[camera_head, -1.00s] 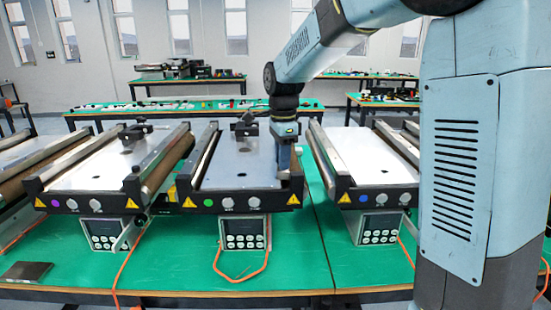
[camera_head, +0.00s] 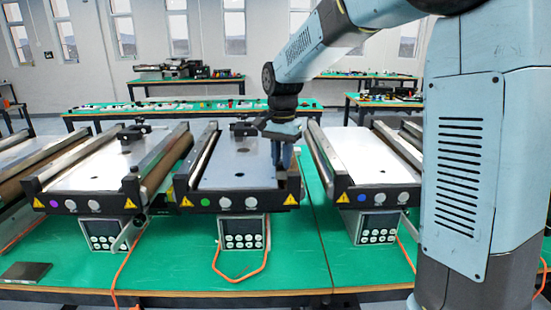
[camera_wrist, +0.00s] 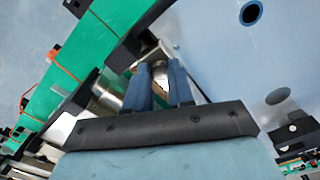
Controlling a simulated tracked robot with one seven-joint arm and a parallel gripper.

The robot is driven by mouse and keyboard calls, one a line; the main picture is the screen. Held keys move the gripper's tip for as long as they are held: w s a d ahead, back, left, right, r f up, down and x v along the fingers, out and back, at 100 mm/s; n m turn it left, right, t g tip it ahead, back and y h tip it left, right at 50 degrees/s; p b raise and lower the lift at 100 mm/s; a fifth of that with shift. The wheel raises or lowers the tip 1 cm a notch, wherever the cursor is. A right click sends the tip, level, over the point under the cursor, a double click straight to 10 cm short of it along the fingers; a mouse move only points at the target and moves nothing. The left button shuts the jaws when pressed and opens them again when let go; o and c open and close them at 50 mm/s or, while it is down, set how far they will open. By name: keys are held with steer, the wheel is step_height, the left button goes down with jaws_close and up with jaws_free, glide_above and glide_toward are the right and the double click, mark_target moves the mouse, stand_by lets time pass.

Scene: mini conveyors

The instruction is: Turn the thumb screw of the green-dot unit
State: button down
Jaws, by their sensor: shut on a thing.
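The green-dot unit (camera_head: 235,172) is the middle mini conveyor, with a green dot (camera_head: 206,202) on its dark front bar. My gripper (camera_head: 284,166) points down at the right side of this unit, near its front right corner. In the wrist view, the two blue fingers of my gripper (camera_wrist: 160,88) are shut on a small metallic part between them, which I take to be the thumb screw (camera_wrist: 159,76). The fingers cover most of it. In the head view the screw is hidden behind the gripper.
A purple-dot conveyor (camera_head: 100,170) stands to the left and a blue-dot conveyor (camera_head: 372,160) close to the right. Controllers (camera_head: 243,232) with orange cables hang at the fronts. The green tabletop (camera_head: 190,265) is mostly clear in front.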

steer(key=n, duration=0.5)
steer(key=shift+f+n, duration=0.1)
steer(key=shift+n, duration=0.2)
steer(key=n, duration=1.2)
steer(key=shift+n, duration=0.3)
steer(key=n, duration=0.5)
steer(key=shift+n, duration=0.3)
steer(key=c, duration=1)
jaws_free()
